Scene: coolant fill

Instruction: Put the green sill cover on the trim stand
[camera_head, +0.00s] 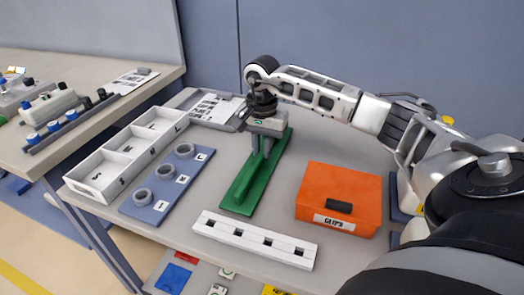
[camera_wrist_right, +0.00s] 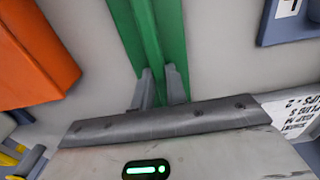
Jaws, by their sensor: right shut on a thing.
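The green sill cover (camera_head: 244,189) is a long flat strip with a raised rib along its middle. It lies lengthwise on or just above the grey table; I cannot tell if it is lifted. My right gripper (camera_head: 262,152) points down at its far half, shut on the rib. In the right wrist view the two grey fingers (camera_wrist_right: 160,90) sit on either side of the rib of the green cover (camera_wrist_right: 152,40). A white bar (camera_head: 255,240) with several dark square holes lies in front of the cover; I cannot tell whether it is the trim stand. My left gripper is out of view.
An orange box (camera_head: 338,187) labelled "CLIPS" stands right of the cover. A blue plate (camera_head: 160,205) with three grey rings and a white compartment tray (camera_head: 94,189) are on the left. A printed sheet (camera_head: 216,107) lies at the back. Bare table (camera_head: 215,185) separates the blue plate and cover.

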